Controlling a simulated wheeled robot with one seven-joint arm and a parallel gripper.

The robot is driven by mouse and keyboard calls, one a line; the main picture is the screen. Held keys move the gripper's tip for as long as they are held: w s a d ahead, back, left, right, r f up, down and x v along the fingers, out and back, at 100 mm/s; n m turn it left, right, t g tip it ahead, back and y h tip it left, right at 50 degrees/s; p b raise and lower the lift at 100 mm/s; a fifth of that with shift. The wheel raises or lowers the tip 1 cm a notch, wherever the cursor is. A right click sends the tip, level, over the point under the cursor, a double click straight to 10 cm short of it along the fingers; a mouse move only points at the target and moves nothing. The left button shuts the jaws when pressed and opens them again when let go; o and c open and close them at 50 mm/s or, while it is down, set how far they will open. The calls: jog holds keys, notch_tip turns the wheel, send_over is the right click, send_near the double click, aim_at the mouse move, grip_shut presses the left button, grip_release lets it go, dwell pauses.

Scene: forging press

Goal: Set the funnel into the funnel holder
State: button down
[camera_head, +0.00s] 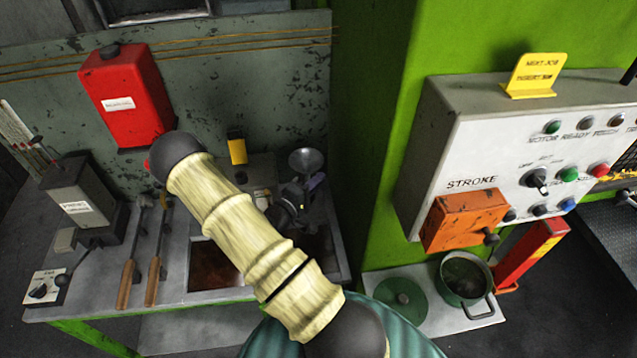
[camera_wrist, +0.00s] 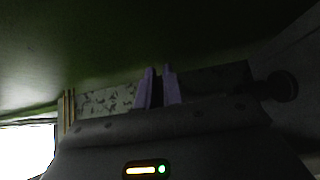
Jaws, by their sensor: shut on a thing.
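The funnel (camera_head: 306,158) is a small grey metal cone. It appears upright, its wide mouth up, over the right part of the workbench in the head view. The gripper is shut on the funnel, though the contact is too dark to see clearly. I cannot pick out the funnel holder; my arm covers part of the bench.
A red container (camera_head: 127,98) hangs on the back panel (camera_head: 240,75). The green press column (camera_head: 385,130) stands close right, with a control box (camera_head: 540,150). A pot (camera_head: 466,280) is low right.

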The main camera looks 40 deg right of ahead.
jog(key=shift+w+d+f, duration=0.1)
jog(key=shift+w, duration=0.05)
jog(key=shift+w+d+f+b, duration=0.35)
jog(key=shift+w+f+b, duration=0.3)
jog(key=shift+f, duration=0.1)
jog(key=shift+w+d+f+b, duration=0.3)
jog(key=shift+w+f+b, duration=0.25)
jog(key=shift+f+b, duration=2.05)
jog(key=shift+f, duration=0.35)
dwell(1.6)
jog(key=c, duration=1.5)
grip_release()
jog(key=shift+o, duration=0.2)
jog(key=shift+a, duration=0.15)
jog(key=s+a+b, duration=0.3)
jog(key=a+b, duration=0.1)
jog(key=a, duration=1.3)
jog(key=shift+b, duration=0.35)
